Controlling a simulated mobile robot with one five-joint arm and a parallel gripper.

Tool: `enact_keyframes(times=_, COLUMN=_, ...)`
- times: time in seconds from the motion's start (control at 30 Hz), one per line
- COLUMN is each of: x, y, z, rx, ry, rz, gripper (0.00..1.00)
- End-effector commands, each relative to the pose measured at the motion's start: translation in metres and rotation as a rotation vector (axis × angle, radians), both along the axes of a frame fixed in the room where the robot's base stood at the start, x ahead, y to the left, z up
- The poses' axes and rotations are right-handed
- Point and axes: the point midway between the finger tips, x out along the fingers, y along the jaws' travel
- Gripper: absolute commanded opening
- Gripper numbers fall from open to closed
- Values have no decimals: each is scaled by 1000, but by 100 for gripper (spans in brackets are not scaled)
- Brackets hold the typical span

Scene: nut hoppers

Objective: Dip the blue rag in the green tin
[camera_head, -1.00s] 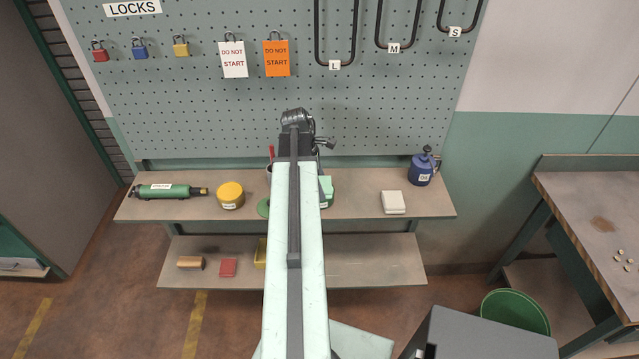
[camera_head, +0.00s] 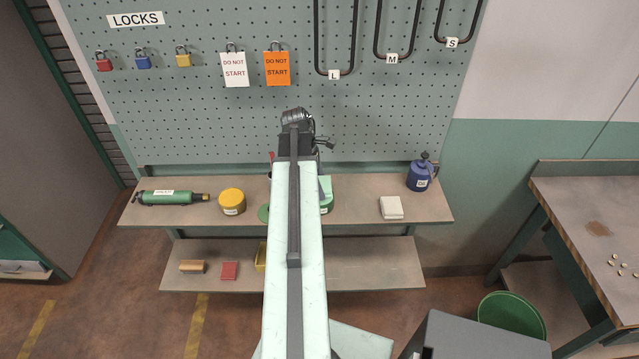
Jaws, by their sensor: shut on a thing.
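My arm (camera_head: 294,250) rises through the middle of the view and hides my gripper and whatever it holds. The green tin (camera_head: 328,195) stands on the upper shelf, partly hidden behind the right side of my arm. A small grey-blue sliver (camera_head: 321,188) shows between my arm and the tin. I cannot tell whether it is the blue rag. No other part of the rag shows. A flat green disc (camera_head: 264,213), perhaps a lid, lies on the shelf just left of my arm.
The upper shelf (camera_head: 355,208) also bears a green cylinder (camera_head: 170,197), a yellow tin (camera_head: 232,201), a folded white cloth (camera_head: 391,207) and a blue oil can (camera_head: 420,174). A lower shelf (camera_head: 350,270) holds a red block (camera_head: 230,270). A pegboard (camera_head: 180,110) stands behind.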

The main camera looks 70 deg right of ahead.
Motion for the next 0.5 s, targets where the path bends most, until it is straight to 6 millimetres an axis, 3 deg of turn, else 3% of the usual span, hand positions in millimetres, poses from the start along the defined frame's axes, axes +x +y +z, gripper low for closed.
enact_keyframes(times=0.03, x=0, y=0, z=10, rx=0, ry=0, rz=0, gripper=49)
enact_keyframes(times=0.3, x=0, y=0, z=35, rx=-1, ry=1, rz=0, gripper=49)
enact_keyframes(times=0.5, x=0, y=0, z=40, rx=-1, ry=1, rz=0, gripper=49)
